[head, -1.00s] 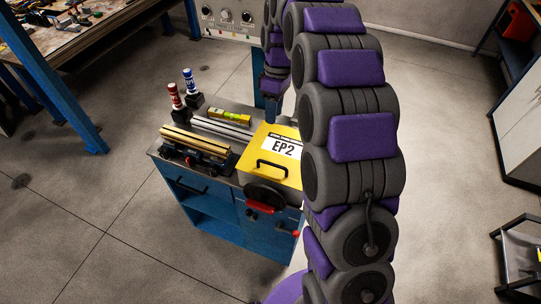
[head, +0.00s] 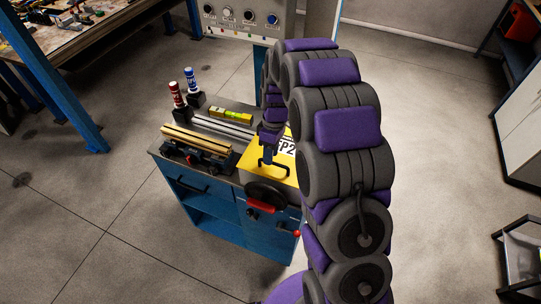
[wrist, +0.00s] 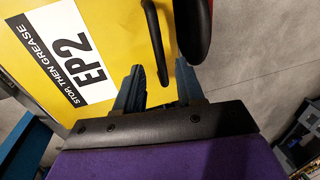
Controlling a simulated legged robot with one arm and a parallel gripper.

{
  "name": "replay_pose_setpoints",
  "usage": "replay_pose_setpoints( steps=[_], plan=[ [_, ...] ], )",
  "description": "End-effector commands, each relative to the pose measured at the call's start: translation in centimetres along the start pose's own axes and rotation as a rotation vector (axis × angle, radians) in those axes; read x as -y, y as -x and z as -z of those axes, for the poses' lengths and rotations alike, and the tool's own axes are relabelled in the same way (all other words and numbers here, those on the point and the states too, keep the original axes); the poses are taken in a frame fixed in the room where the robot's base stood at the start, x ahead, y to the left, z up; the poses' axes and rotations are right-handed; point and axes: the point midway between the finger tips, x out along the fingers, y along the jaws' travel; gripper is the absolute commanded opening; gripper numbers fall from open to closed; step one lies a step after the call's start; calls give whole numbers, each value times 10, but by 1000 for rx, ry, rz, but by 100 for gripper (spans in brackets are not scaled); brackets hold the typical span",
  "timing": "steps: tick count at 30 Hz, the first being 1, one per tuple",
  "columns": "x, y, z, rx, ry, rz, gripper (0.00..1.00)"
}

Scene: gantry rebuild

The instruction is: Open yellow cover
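The yellow cover (head: 257,173) lies shut and flat on the right part of the blue bench, with a white EP2 label (head: 287,146) partly hidden by my arm. A black bar handle (head: 274,172) stands on the cover near its front edge. My gripper (head: 269,155) is over the cover, just behind the handle. In the wrist view, the blue fingers of my gripper (wrist: 160,72) are apart, with the near end of the handle (wrist: 155,45) showing between them. I cannot tell whether they touch it. The yellow cover (wrist: 115,25) fills the upper left there.
A dark handwheel (head: 266,194) with a red grip is at the bench front, close to the handle. A vise (head: 198,142), a yellow level (head: 231,115) and red and blue bottles (head: 176,95) are left of the cover. A control panel (head: 240,17) stands behind.

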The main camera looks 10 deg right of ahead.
Motion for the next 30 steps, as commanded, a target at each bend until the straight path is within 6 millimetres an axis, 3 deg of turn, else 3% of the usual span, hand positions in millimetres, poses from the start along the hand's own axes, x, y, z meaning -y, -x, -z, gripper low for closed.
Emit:
replay_pose_setpoints(
  steps=[5, 14, 26, 30],
  plan=[
    [0, -12, 0, 0, -1, 1, 38],
    [0, -14, 0, -1, -1, 1, 38],
    [0, -14, 0, -1, -1, 0, 1],
    [0, -14, 0, -1, -1, 0, 0]
  ],
)
